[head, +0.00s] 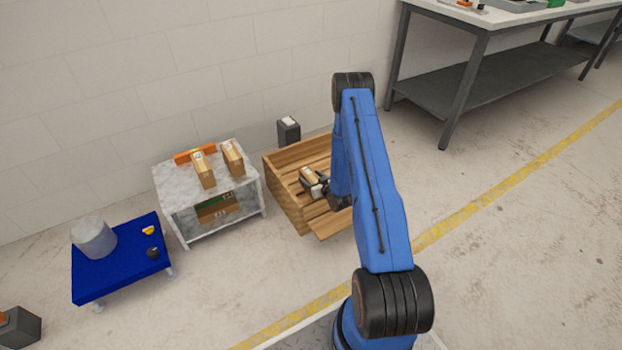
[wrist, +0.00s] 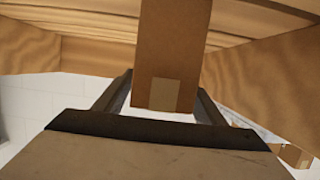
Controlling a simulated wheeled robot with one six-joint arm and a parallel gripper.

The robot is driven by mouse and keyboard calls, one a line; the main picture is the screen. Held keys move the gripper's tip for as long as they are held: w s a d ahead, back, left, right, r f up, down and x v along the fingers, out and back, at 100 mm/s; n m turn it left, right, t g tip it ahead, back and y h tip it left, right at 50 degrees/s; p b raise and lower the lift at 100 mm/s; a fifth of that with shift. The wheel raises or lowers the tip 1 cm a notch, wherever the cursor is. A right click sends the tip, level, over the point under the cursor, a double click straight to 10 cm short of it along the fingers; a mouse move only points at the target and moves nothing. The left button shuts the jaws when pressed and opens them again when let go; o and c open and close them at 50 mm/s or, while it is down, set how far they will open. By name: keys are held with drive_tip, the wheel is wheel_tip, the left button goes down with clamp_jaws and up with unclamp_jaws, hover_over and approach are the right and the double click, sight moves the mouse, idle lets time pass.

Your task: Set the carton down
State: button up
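A brown carton (head: 308,174) is inside the wooden crate (head: 284,203), in my gripper (head: 318,187). In the wrist view the carton (wrist: 172,50) fills the middle, with a paler tape patch on its near end. The fingertips of my gripper (wrist: 165,95) lie along both sides of the carton and appear shut on it. The crate's slatted boards and side walls (wrist: 262,80) surround the carton in the wrist view. I cannot tell whether the carton touches the boards. My arm hides the right part of the crate in the head view.
A marble-topped stand (head: 175,182) left of the crate bears two cartons and an orange item. A dark grey box (head: 289,131) is behind the crate. A workbench (head: 470,80) stands at the back right.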

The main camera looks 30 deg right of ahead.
drive_tip(key=shift+r, duration=0.15)
drive_tip(key=v, duration=1.2)
drive_tip(key=w+a+r+n+g+h, duration=0.1)
drive_tip(key=w+r, duration=0.1)
drive_tip(key=r, duration=0.7)
drive_tip(key=w+a+r+g, duration=0.1)
drive_tip(key=w+r+g, duration=0.15)
drive_tip(key=r, duration=0.65)
drive_tip(key=s+a+r+g+h, duration=0.1)
drive_tip(key=s+a+r, duration=0.2)
drive_tip(key=r, duration=0.6)
drive_tip(key=s+a+r+g, duration=0.1)
drive_tip(key=s+a+r, duration=0.25)
drive_tip(key=r, duration=0.55)
drive_tip(key=s+a+r+m+g, duration=0.1)
drive_tip(key=s+a+r, duration=0.3)
drive_tip(key=s+r, duration=0.3)
drive_tip(key=s+a+r+g, duration=0.1)
drive_tip(key=s+a+r, duration=0.3)
drive_tip(key=s, duration=0.5)
drive_tip(key=s+a+r+g, duration=0.1)
drive_tip(key=s+a+r, duration=0.1)
drive_tip(key=s, duration=0.9)
drive_tip(key=s+a+r+g+y, duration=0.1)
drive_tip(key=s+a+r, duration=0.2)
drive_tip(key=s, duration=0.8)
drive_tip(key=shift+s+a, duration=0.15)
drive_tip(key=shift+a, duration=0.45)
